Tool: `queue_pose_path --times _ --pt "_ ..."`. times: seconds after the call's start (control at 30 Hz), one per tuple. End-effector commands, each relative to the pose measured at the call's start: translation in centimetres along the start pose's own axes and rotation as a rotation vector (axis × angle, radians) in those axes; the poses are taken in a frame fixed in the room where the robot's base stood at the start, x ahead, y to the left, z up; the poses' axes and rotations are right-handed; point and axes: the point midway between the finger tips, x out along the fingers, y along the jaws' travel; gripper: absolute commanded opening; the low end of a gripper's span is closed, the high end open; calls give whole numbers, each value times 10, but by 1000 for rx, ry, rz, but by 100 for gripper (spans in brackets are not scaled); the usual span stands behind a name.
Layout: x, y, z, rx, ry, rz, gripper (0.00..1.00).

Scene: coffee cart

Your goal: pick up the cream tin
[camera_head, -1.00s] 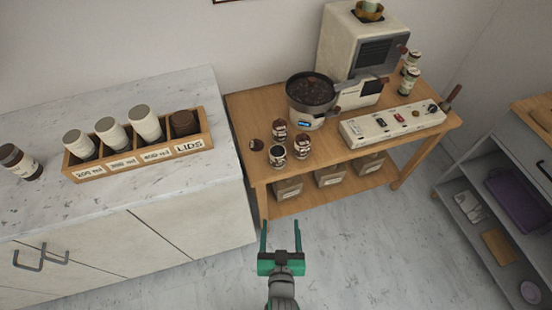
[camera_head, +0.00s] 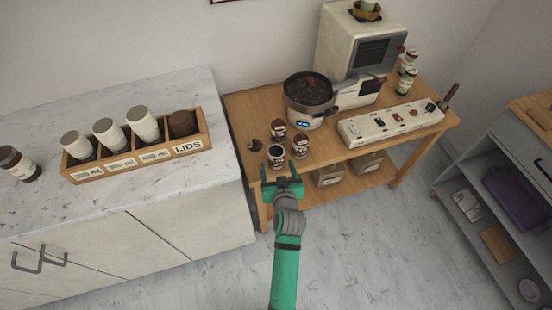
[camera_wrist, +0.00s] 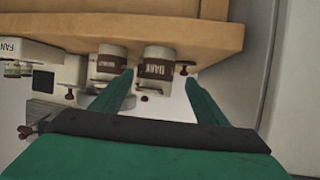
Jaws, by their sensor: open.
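Three small cream-white tins with brown bands stand close together near the front left of the wooden table: a front one (camera_head: 276,156), a right one (camera_head: 300,146) and a back one (camera_head: 278,129). I cannot tell which is the cream tin. In the wrist view, which is upside down, one tin reads DARK (camera_wrist: 158,68) and another brown-banded tin (camera_wrist: 111,63) is beside it. My gripper (camera_head: 280,174) is open and empty, just in front of the front tin. Its fingers (camera_wrist: 159,78) point towards the DARK tin, with no visible contact.
A small dark round thing (camera_head: 255,145) lies left of the tins. A pan of beans (camera_head: 310,90) and a white switch panel (camera_head: 390,124) stand behind and right. A cup organiser (camera_head: 135,160) is on the left counter.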

Motion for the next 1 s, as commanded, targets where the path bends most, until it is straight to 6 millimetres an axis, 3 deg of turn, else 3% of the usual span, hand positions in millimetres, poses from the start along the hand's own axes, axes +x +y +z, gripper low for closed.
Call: queue_pose_path --times 0.27,0.6,0.87,0.9,1.0 --pt "20 1 1 0 0 1 67" --pt "61 3 4 -1 1 0 67" --pt "64 3 5 -1 1 0 67" --pt "64 3 5 -1 1 0 65" --pt "64 3 5 -1 1 0 41"
